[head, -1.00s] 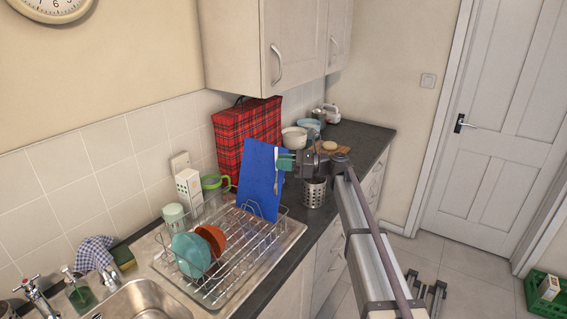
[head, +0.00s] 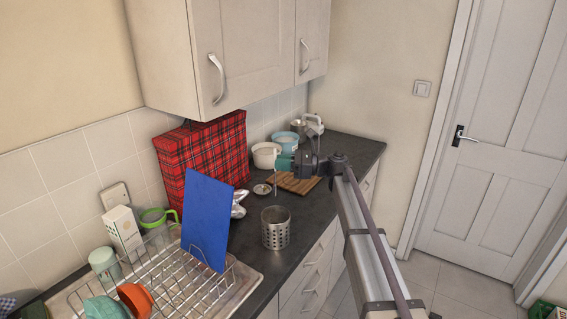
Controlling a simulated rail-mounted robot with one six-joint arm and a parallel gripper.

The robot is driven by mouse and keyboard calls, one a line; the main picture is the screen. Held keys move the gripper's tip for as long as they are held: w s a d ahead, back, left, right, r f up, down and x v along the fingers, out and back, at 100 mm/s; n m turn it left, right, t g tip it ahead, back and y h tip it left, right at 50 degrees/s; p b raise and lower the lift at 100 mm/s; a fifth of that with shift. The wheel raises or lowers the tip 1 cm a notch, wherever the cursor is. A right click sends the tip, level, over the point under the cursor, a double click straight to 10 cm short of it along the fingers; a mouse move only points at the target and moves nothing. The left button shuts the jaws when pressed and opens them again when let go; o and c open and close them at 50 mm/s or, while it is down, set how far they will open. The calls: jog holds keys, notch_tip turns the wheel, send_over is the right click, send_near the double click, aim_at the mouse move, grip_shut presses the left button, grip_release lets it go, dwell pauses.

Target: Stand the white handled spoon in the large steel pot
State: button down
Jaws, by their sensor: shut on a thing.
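A perforated steel pot (head: 276,230) stands upright on the counter, below the gripper and nearer the camera. The gripper and the thin piece are apart from it. Nothing shows standing in its open top. Another small steel vessel (head: 297,126) stands at the back by the wall.
A blue board (head: 207,222) leans in the wire dish rack (head: 180,290), beside a red tartan case (head: 200,155). Wall cupboards (head: 230,50) hang above.

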notch_tip(320, 180, down, 14)
jog(key=b, duration=1.3)
jog(key=shift+r, duration=0.2)
jog(key=c, duration=1)
grip_release()
notch_tip(320, 180, up, 8)
jog(key=p, duration=0.7)
jog(key=shift+r+p, duration=0.1)
jog(key=shift+p, duration=0.25)
